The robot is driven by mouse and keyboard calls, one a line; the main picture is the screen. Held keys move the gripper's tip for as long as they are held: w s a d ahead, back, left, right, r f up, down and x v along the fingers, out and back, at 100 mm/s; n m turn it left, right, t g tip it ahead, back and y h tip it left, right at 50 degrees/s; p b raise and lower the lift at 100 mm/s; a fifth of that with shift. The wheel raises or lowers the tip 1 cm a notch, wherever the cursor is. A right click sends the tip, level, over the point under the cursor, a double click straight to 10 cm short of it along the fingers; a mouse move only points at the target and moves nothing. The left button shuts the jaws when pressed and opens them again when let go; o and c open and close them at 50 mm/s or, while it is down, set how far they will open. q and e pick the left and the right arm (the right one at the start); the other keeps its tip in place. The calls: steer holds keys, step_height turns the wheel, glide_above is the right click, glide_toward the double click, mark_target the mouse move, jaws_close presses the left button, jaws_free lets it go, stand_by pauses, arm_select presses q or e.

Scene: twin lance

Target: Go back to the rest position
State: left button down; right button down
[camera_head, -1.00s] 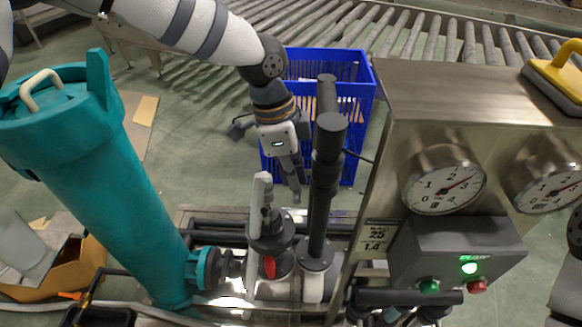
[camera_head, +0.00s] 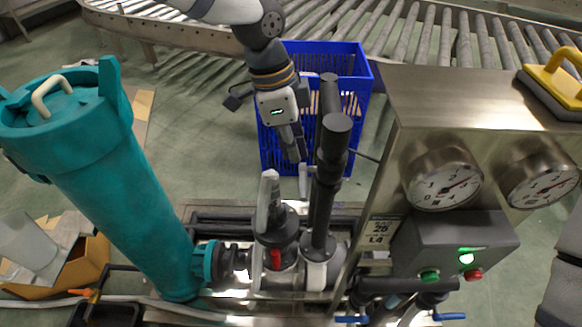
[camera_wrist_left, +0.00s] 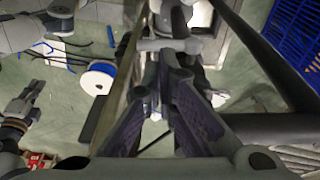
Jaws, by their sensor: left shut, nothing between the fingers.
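My left gripper (camera_head: 296,154) hangs pointing down in the middle of the head view, behind the black upright pipe (camera_head: 332,150) and in front of the blue crate (camera_head: 354,110). It is shut and empty. In the left wrist view its dark fingers (camera_wrist_left: 160,108) come together near the middle. The grey lever (camera_head: 268,200) of the valve stands upright below and left of the gripper, apart from it in the head view. What looks like my right gripper (camera_wrist_left: 28,98) shows at the left of the left wrist view; its jaw state is unclear.
A teal cylinder (camera_head: 120,190) stands at left. A steel cabinet (camera_head: 455,95) with two gauges (camera_head: 445,178) and a pump box (camera_head: 455,250), its green light lit, stands at right. A roller conveyor (camera_head: 440,40) runs behind. Green floor is open between cylinder and crate.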

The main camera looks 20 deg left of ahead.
arm_select(q)
step_height(320, 180, up, 6)
steer(key=s, duration=0.2)
steer(key=s+d+f+n+g+h, duration=0.1)
steer(key=s+f+n, duration=0.2)
steer(key=s+f, duration=0.5)
steer(key=s+d+f+n+g, duration=0.1)
steer(key=s+f+n, duration=0.25)
steer(key=f, duration=0.85)
steer(key=s+a+f+n+y, duration=0.1)
steer(key=s+a+f+n, duration=0.2)
steer(key=s, duration=0.4)
steer(key=s+a+f+n+y, duration=0.1)
steer(key=s+a+f+n, duration=0.1)
steer(key=s, duration=0.5)
steer(key=s+a+f+n+y, duration=0.1)
steer(key=s+a+f+n, duration=0.2)
steer(key=s+a, duration=0.3)
steer(key=shift+s+f+n, duration=0.35)
steer(key=shift+s+f, duration=0.05)
steer(key=shift+s, duration=0.35)
